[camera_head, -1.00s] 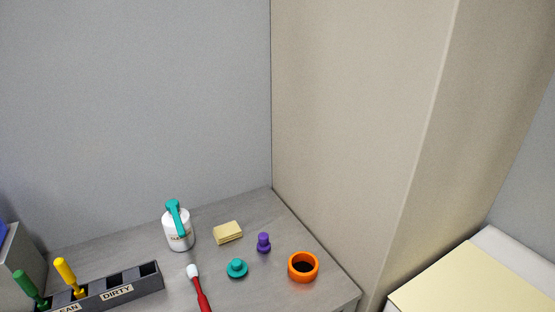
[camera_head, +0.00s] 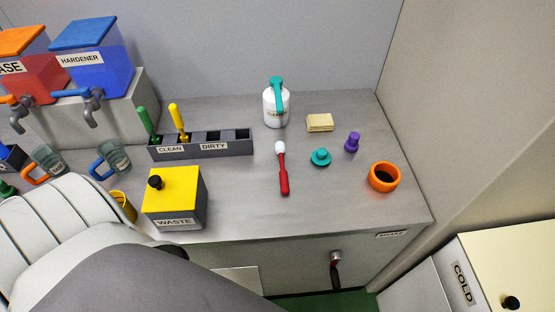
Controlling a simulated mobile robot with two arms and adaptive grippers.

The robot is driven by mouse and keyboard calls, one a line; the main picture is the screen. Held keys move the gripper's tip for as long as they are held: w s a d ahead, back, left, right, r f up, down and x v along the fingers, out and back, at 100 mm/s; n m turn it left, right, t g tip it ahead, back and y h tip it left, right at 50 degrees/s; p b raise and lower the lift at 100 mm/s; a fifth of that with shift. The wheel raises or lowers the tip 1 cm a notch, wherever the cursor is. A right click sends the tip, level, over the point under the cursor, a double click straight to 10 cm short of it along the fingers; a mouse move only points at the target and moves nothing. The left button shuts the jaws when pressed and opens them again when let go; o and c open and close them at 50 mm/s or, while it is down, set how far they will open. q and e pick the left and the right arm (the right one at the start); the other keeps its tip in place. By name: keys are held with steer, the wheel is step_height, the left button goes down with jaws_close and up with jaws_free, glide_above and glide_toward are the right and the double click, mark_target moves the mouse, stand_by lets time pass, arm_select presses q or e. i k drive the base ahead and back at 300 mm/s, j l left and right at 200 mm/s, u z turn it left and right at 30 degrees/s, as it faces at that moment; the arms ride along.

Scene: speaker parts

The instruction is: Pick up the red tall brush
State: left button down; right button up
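The red tall brush (camera_head: 283,172) lies on the grey counter (camera_head: 330,200) in the head view. Its white head (camera_head: 280,148) points to the back and its red handle points to the front edge. It lies apart from the things around it. A large white and dark grey part of my own arm fills the lower left of the view. Neither gripper shows.
Behind the brush stands a white bottle with teal pump (camera_head: 276,104). To its right are a sponge (camera_head: 320,122), teal knob (camera_head: 320,157), purple knob (camera_head: 352,142) and orange ring (camera_head: 384,177). To its left are a CLEAN/DIRTY rack (camera_head: 225,146) and a yellow-lidded WASTE box (camera_head: 175,195).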

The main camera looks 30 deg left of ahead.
mark_target(280, 146)
steer(key=u, duration=2.85)
steer(key=z, duration=1.85)
steer(key=k+j+z, duration=0.6)
steer(key=z, duration=0.25)
steer(key=k+l, duration=0.05)
steer(key=k, duration=0.05)
